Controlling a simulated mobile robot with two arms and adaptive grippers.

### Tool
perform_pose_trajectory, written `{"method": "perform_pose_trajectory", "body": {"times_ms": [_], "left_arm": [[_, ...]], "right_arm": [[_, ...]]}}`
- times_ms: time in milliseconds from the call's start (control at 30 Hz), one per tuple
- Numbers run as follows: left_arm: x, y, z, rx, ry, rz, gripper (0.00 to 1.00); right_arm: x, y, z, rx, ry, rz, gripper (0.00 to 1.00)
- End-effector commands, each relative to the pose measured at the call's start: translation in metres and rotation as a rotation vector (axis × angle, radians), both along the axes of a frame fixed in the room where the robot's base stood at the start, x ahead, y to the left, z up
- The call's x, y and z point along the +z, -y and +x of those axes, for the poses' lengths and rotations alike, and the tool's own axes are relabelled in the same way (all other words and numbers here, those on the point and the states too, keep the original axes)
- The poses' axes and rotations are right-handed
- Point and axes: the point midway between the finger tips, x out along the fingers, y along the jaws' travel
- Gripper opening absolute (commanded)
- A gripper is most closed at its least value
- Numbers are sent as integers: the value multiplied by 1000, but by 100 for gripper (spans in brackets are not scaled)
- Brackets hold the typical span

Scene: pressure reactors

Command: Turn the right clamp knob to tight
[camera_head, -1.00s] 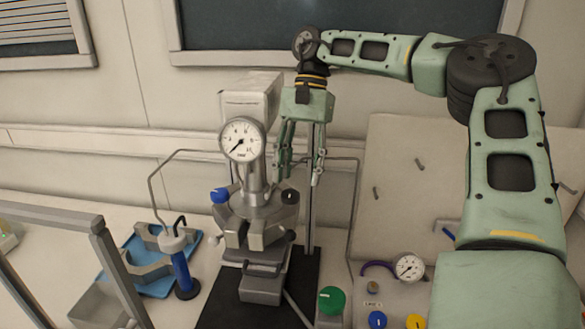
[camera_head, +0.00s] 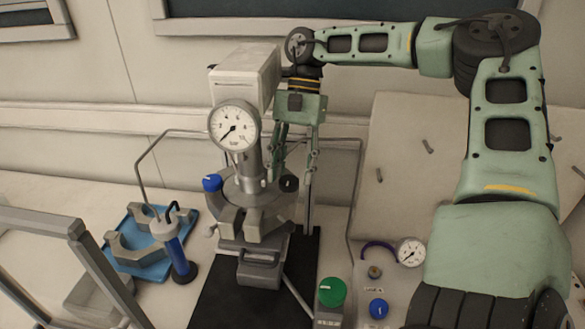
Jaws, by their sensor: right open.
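The reactor (camera_head: 241,217) stands on a black base plate, with a round pressure gauge (camera_head: 234,126) on top. The right clamp knob (camera_head: 288,184) is a small black knob on the right of the reactor's clamp ring. A blue knob (camera_head: 211,183) sits on the ring's left side. My right gripper (camera_head: 293,172) points down with its fingers apart, close around or just above the black knob. I cannot tell whether the fingers touch it. My left gripper is not in view.
A blue tray (camera_head: 152,268) with grey clamp halves lies at left, with a blue-handled tool (camera_head: 178,255) beside it. A green knob (camera_head: 332,292), a blue knob (camera_head: 378,309) and a small gauge (camera_head: 411,252) are at right. A thin pipe runs behind the reactor.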

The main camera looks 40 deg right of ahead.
Motion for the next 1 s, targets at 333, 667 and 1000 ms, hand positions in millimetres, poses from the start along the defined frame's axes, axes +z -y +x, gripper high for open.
{"method": "perform_pose_trajectory", "body": {"times_ms": [333, 667, 1000], "left_arm": [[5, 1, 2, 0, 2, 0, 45], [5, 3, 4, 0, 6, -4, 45], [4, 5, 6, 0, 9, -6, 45]], "right_arm": [[-12, -5, -3, -1, 0, 1, 44], [-12, -5, -3, 0, 0, 1, 22], [-13, -5, -3, -4, -2, 1, 4]]}}
